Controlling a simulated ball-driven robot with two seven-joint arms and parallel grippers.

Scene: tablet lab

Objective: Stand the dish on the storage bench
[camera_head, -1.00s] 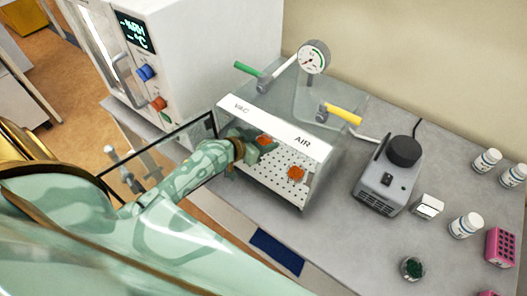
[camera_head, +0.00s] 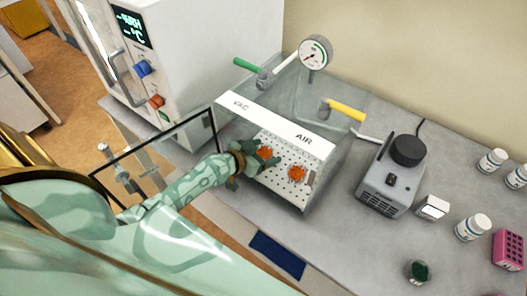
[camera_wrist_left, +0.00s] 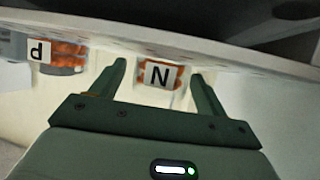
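Two small dishes with orange contents are on the white perforated shelf (camera_head: 283,189) of the clear vacuum chamber. The nearer-left dish (camera_head: 264,152) is beside my left gripper (camera_head: 256,161), which reaches in through the chamber's open front. In the left wrist view this dish bears the label N (camera_wrist_left: 158,76) and lies between the two spread fingers of my left gripper (camera_wrist_left: 158,70), with small gaps visible. The other dish (camera_head: 296,173) is to the right; a dish labelled P (camera_wrist_left: 60,54) shows in the wrist view. The grey storage bench (camera_head: 340,240) carries the chamber. My right gripper is not visible.
The chamber's open door (camera_head: 160,152) stands left of my forearm. A grey pump (camera_head: 391,180), white bottles (camera_head: 472,228), a pink rack (camera_head: 508,249) and a green-filled jar (camera_head: 418,271) are to the right. A blue mat (camera_head: 277,255) lies near the front edge; bench around it is clear.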

